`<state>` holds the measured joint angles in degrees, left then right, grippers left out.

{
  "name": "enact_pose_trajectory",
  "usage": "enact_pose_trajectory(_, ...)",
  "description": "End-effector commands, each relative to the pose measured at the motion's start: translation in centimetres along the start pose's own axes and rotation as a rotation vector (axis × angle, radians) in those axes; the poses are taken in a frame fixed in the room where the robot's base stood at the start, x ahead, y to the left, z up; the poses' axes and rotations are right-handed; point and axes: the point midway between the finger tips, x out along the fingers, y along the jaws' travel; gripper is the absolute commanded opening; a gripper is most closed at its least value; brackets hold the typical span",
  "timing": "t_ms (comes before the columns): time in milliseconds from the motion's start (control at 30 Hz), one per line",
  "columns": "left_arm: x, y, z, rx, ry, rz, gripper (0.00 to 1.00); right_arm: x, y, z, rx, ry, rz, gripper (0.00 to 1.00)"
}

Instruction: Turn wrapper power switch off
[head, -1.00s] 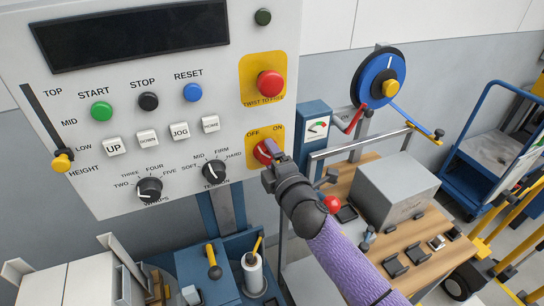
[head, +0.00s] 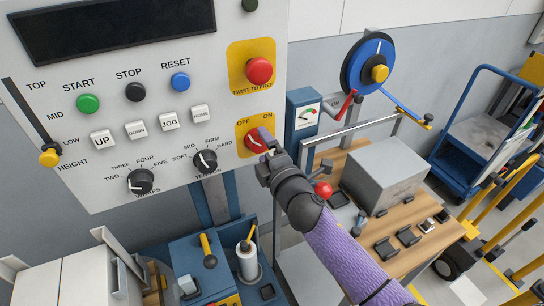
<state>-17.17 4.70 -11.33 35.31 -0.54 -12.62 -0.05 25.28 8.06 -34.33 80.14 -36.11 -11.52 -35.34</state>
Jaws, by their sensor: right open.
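The wrapper power switch is a red rotary knob (head: 252,139) on a yellow plate (head: 243,126) at the lower right of the grey control panel. Its plate is lettered OFF on the left and ON on the right. A pale line shows on the knob, but I cannot tell for sure which label it points to. My right gripper (head: 263,154) is open just to the lower right of the knob, with one finger overlapping the knob's right edge. Whether it touches the knob is unclear. My left gripper is out of view.
A red emergency button (head: 259,70) sits on a yellow plate above the switch. Two black selector knobs, including the tension knob (head: 205,161), are to the left. A wooden bench (head: 412,238) with a grey box (head: 385,180) stands to the right.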

Motion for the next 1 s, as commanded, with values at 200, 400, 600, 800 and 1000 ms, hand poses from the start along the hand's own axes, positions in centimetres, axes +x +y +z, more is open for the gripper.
enact_pose_trajectory(200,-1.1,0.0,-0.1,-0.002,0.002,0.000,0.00,-5.1,0.1,-0.1,0.000,0.002,-0.003,1.00)
enact_pose_trajectory(400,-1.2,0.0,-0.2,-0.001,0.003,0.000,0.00,-8.1,0.0,0.0,0.000,0.001,-0.001,1.00)
enact_pose_trajectory(600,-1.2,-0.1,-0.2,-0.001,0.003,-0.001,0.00,-8.5,0.1,0.0,0.000,0.002,0.000,1.00)
enact_pose_trajectory(800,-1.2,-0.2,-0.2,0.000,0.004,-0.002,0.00,-8.5,0.0,0.0,0.000,0.001,0.000,1.00)
enact_pose_trajectory(1000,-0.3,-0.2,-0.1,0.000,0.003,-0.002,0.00,-8.7,-3.2,0.6,0.054,-0.023,-0.061,1.00)
